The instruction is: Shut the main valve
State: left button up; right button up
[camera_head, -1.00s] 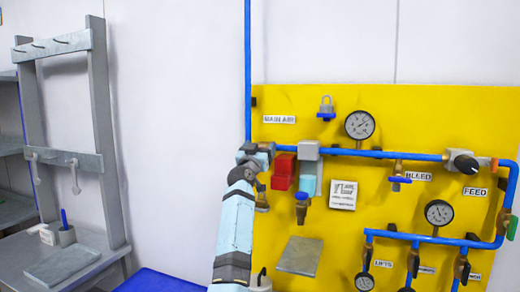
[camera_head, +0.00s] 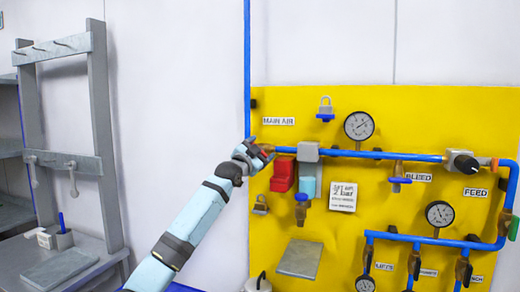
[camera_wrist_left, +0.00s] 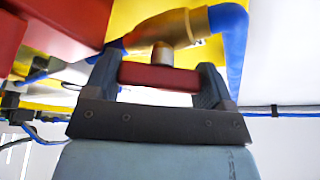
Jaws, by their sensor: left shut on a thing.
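The main valve sits under the "MAIN AIR" label (camera_head: 279,121), at the left end of the blue pipe. In the head view my left gripper (camera_head: 264,151) covers most of it. In the left wrist view its brass body (camera_wrist_left: 165,29) shows with a short metal stem. My left gripper (camera_wrist_left: 162,83) is shut on the red handle (camera_wrist_left: 160,77), which lies crosswise between the fingers. My left arm reaches up to it from the lower left. My right gripper is not in view.
A red block (camera_head: 283,174) and a grey-topped filter unit (camera_head: 308,153) are close to the right of the gripper. Gauges and small valves fill the yellow panel (camera_head: 390,105). A grey rack (camera_head: 103,130) stands at left.

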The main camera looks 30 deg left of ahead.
pick_arm(q)
jog(key=m+p, duration=0.2)
jog(key=m+g+h+p, duration=0.1)
jog(key=m, duration=0.1)
jog(key=m+h+p, duration=0.1)
jog(key=p, duration=0.1)
jog(key=shift+r+m+g+p, duration=0.25)
jog(key=shift+m+g+p, duration=0.05)
jog(key=shift+m+p, duration=0.5)
jog(key=shift+m, duration=0.1)
jog(key=shift+f+m+g+p, duration=0.25)
jog(key=shift+m+g+p, duration=0.15)
jog(key=shift+m, duration=0.4)
jog(key=shift+f+m+g, duration=0.2)
jog(key=shift+m+g, duration=0.3)
jog(key=shift+m, duration=0.7)
jog(key=shift+d, duration=0.1)
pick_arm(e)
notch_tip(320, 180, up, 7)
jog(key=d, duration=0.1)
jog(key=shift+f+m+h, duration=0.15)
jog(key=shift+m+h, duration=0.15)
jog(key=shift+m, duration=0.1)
pick_arm(q)
jog(key=shift+m, duration=0.3)
jog(key=shift+f, duration=0.1)
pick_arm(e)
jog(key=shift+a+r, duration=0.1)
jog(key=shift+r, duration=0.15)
